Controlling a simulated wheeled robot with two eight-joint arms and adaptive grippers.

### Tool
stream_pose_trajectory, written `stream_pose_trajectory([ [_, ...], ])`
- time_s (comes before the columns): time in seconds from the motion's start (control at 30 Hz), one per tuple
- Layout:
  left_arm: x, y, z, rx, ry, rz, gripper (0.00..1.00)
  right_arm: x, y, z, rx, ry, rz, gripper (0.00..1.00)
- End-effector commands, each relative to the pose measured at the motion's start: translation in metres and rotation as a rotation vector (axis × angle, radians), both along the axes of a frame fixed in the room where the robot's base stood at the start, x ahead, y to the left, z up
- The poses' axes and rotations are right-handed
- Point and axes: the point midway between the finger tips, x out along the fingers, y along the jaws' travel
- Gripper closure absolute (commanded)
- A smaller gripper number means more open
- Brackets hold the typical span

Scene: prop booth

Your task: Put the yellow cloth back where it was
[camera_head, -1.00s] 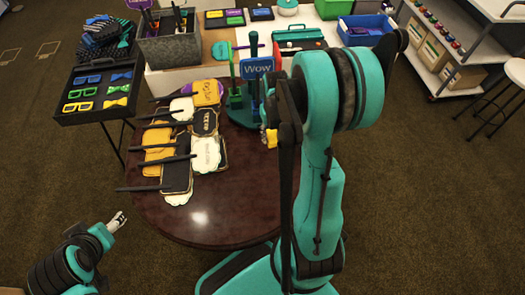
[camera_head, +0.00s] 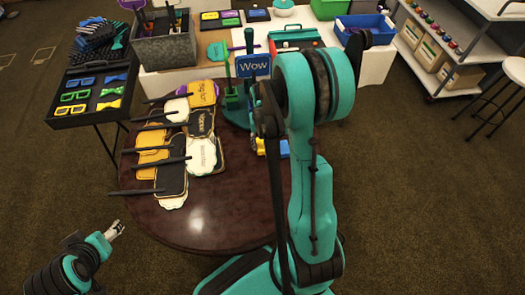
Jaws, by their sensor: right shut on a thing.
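A small yellow cloth (camera_head: 260,147) shows at the right part of the round dark table, just left of my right arm. My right gripper (camera_head: 257,139) points down at it and is shut on it. The arm hides part of the gripper, and I cannot tell whether the cloth touches the table. A blue piece (camera_head: 284,148), perhaps another cloth, shows close to its right, partly behind the arm. My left gripper (camera_head: 115,230) is at the lower left, away from the table and apparently empty; its opening is too small to read.
Several sign paddles (camera_head: 180,150) cover the left of the round table (camera_head: 215,220); its front is clear. A blue "Wow" sign (camera_head: 253,66) stands close behind my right gripper. A tray of glasses and bow ties (camera_head: 92,95) is at left. A grey planter box (camera_head: 163,48) stands behind.

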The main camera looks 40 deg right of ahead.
Motion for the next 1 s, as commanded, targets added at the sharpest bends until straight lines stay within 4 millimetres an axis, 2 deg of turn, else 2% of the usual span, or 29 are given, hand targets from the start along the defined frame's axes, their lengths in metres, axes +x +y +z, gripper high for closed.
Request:
stream_pose_trajectory([
  [0.13, 0.0, 0.0, -0.006, 0.0, 0.0, 0.0, 0.38, 0.002, 0.002, -0.011, 0.0, 0.0, 0.0, 0.89],
  [0.33, 0.0, 0.0, -0.022, 0.0, 0.0, 0.0, 0.38, 0.002, 0.001, -0.041, 0.0, 0.0, 0.0, 0.89],
  [0.73, 0.0, 0.0, -0.025, 0.0, 0.0, 0.0, 0.38, 0.001, 0.001, -0.045, 0.0, 0.0, 0.0, 0.89],
  [0.77, 0.0, 0.0, -0.025, 0.0, 0.0, 0.0, 0.38, 0.001, 0.001, -0.045, 0.0, 0.0, 0.0, 0.53],
  [0.8, 0.0, 0.0, -0.024, 0.0, 0.0, 0.0, 0.38, 0.001, 0.001, -0.044, 0.0, 0.0, 0.0, 0.42],
  [0.83, 0.0, 0.0, -0.024, 0.0, 0.0, 0.0, 0.38, 0.001, 0.001, -0.044, 0.0, 0.0, 0.0, 0.37],
  [1.0, 0.0, 0.0, -0.024, 0.0, 0.0, 0.0, 0.38, 0.001, 0.001, -0.044, 0.0, 0.0, 0.0, 0.37],
])
